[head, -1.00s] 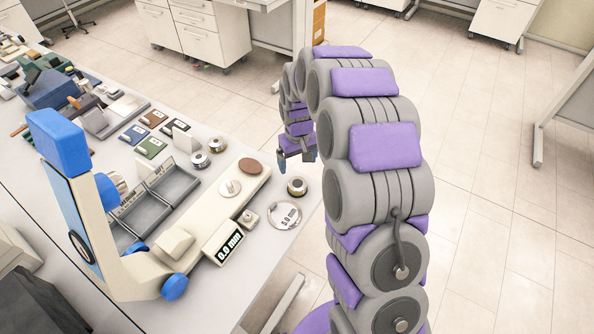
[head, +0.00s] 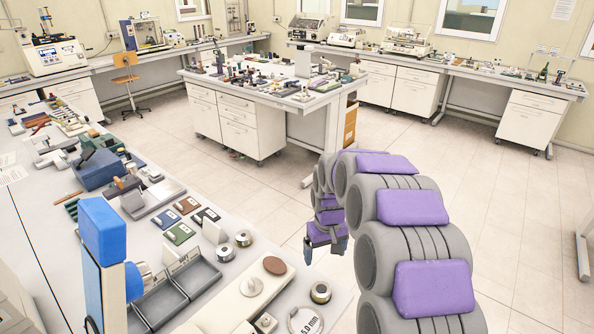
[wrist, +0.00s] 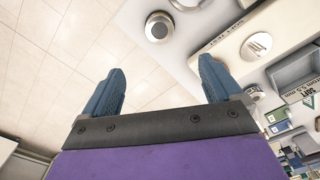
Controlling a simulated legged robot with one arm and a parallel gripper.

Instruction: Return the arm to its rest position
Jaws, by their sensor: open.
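My arm is grey with purple pads and rises at the right of the head view, arching over and down toward the bench. My gripper (head: 325,248) hangs at its end beyond the right edge of the near bench, over the floor. In the wrist view my gripper (wrist: 160,90) has its two blue fingers spread apart. Nothing is between them. The white floor and the bench edge lie below them.
The near bench (head: 40,210) carries a blue and cream gauge (head: 103,232), grey trays (head: 190,272), several metal discs and swatches. A small round tin (head: 320,292) sits near its right edge. Open floor (head: 430,170) lies right of my arm. A white island bench (head: 235,115) stands behind.

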